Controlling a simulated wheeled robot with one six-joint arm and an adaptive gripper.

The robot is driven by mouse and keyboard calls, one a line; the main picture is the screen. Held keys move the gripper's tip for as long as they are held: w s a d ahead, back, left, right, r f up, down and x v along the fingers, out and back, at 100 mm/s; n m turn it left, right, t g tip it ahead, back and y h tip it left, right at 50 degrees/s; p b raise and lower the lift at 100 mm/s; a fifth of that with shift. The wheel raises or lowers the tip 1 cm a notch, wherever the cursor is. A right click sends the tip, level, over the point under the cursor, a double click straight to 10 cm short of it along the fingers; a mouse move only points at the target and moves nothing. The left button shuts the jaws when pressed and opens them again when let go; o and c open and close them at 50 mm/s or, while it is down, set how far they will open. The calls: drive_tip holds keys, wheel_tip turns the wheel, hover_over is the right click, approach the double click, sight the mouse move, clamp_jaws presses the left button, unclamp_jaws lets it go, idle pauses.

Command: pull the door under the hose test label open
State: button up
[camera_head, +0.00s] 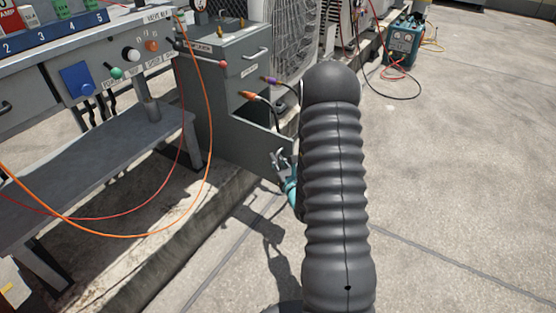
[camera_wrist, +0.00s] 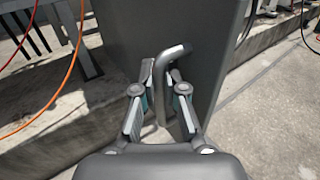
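The grey cabinet (camera_head: 225,60) stands left of centre in the head view, with small labels too blurred to read. Below its two hose fittings is a grey door panel (camera_head: 245,143); its slanting top edge runs out past the cabinet's right side, so it looks partly swung out. In the wrist view the door (camera_wrist: 205,75) fills the middle, with floor beyond its right edge. Its bent bar handle (camera_wrist: 174,51) passes between the fingers of my gripper (camera_wrist: 162,72). Slim gaps seem to show beside the bar. My gripper (camera_head: 280,158) is partly hidden by my arm in the head view.
A workbench (camera_head: 110,60) with knobs and a lower shelf (camera_head: 95,155) stands at left. An orange hose (camera_head: 207,140) loops in front of it. A concrete curb (camera_head: 185,235) runs below the cabinet. Open paving (camera_head: 460,150) lies to the right, with a teal machine (camera_head: 402,42) farther back.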

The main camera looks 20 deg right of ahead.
drive_tip(key=o, duration=0.4)
drive_tip(key=s, duration=0.7)
drive_tip(key=shift+s+a, duration=0.1)
drive_tip(key=shift+s, duration=0.1)
